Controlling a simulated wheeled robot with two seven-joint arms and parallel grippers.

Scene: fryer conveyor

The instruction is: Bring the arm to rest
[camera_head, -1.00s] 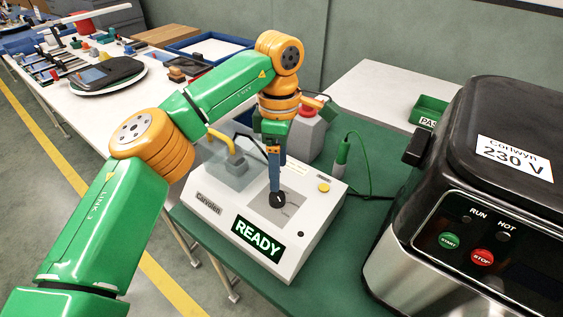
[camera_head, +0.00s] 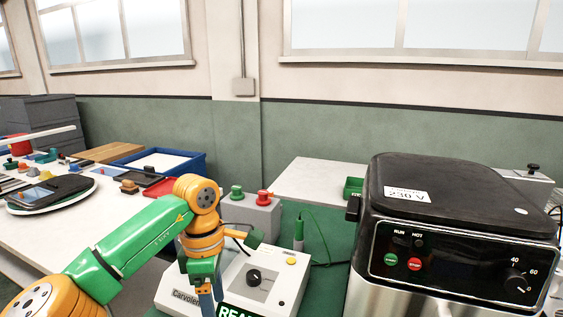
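My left arm comes in from the lower left, green and orange. Its gripper (camera_head: 208,300) hangs down at the left side of the white Carvolen tester (camera_head: 196,278). The fingers run toward the bottom edge, and I cannot tell whether they are open. The tester has a black knob (camera_head: 254,276), a yellow button (camera_head: 291,261) and a green display (camera_head: 236,312), partly cut off by the bottom edge. The gripper is apart from the knob. My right arm and gripper are not in view.
A grey box (camera_head: 250,213) with green and red knobs and a green probe (camera_head: 298,232) stand behind the tester. A green bin (camera_head: 353,187) is further back. A blue tray (camera_head: 190,162) stands at left.

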